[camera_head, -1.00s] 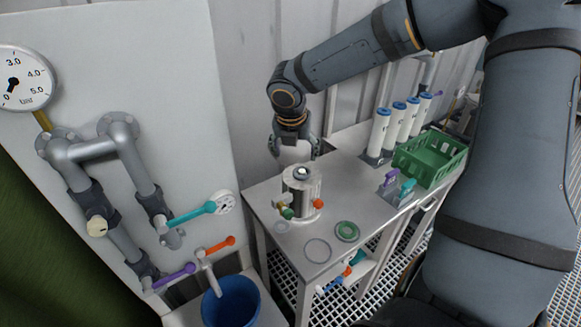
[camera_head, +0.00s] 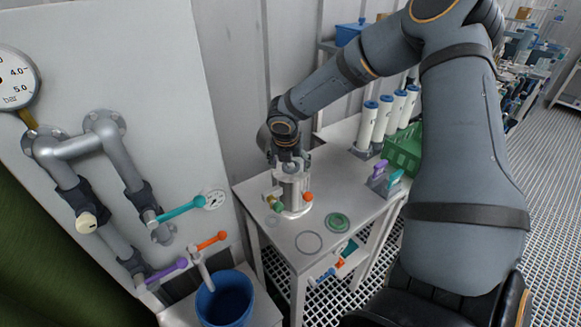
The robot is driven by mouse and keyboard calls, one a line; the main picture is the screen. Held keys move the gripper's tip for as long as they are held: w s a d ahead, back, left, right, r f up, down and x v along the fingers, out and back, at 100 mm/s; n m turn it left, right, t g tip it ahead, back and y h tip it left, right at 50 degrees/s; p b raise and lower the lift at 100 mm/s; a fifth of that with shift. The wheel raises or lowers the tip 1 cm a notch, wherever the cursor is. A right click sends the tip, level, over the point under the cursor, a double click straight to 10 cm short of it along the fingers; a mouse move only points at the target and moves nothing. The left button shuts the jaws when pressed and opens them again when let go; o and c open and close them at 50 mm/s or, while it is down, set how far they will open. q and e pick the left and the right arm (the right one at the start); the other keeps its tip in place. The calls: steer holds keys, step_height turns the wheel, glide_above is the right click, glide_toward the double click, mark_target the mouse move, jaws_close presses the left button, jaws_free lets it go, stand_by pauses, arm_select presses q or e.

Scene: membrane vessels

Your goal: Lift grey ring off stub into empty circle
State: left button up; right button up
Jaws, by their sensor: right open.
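The steel vessel (camera_head: 294,195) stands on the bench with its upright stub, and small green and orange fittings sit at its sides. My right gripper (camera_head: 291,163) is open, pointing down at the top of the stub. Its fingers partly hide the stub top, and I cannot make out the grey ring separately there or tell whether the fingers touch it. An empty outlined circle (camera_head: 308,242) is on the bench top in front of the vessel. My left gripper is not in view.
White cylinders with blue caps (camera_head: 387,120) and a green crate (camera_head: 403,153) stand at the back right. Purple and teal handled tools (camera_head: 383,178) sit in a holder. A blue bucket (camera_head: 225,300) and wall pipes with coloured levers (camera_head: 180,210) are left.

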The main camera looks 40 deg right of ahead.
steer(key=shift+s+r, duration=0.15)
steer(key=shift+s, duration=0.05)
steer(key=c, duration=0.9)
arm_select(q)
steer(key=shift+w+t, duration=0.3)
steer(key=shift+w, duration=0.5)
